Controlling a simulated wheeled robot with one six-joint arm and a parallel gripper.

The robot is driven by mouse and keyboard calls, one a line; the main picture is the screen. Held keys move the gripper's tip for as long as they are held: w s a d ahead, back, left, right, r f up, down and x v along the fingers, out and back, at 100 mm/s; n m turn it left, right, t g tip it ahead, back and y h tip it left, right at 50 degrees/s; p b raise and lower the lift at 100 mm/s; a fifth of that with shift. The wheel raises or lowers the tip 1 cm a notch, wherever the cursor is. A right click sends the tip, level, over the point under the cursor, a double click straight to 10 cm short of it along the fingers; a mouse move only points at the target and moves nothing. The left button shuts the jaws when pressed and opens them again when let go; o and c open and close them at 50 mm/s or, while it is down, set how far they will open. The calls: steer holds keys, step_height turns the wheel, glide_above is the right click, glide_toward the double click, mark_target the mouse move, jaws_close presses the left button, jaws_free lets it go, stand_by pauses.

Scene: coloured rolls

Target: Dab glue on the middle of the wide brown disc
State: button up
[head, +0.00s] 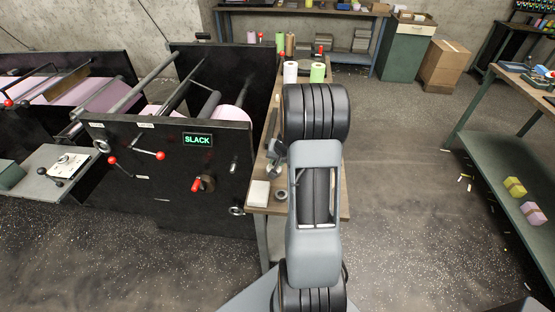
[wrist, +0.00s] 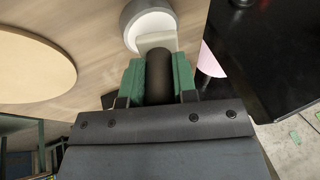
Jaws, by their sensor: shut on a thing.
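My gripper (wrist: 158,82) has green finger pads, shut on the dark handle of what looks like a glue brush (wrist: 158,42) with a wide pale tip. The tip overlaps a round grey-rimmed pot (wrist: 128,15) with white inside; I cannot tell whether it touches. A wide, light tan-brown disc (wrist: 35,65) lies to the left in the wrist view, apart from the brush, its left part cut off by the frame. In the head view my arm hides the gripper, the brush and the disc.
A wooden bench (head: 257,207) runs beside a black machine (head: 175,190) with a lit SLACK sign. A white block (head: 259,193) sits on the bench's near end. White (head: 290,72) and green (head: 317,72) rolls stand farther back. The floor (head: 410,200) to the right is open.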

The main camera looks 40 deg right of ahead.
steer(key=shift+f+b, duration=0.5)
steer(key=shift+b, duration=0.15)
stand_by(1.8)
steer(key=shift+r, duration=0.15)
steer(key=shift+r+p, duration=2.45)
steer(key=shift+r, duration=1.05)
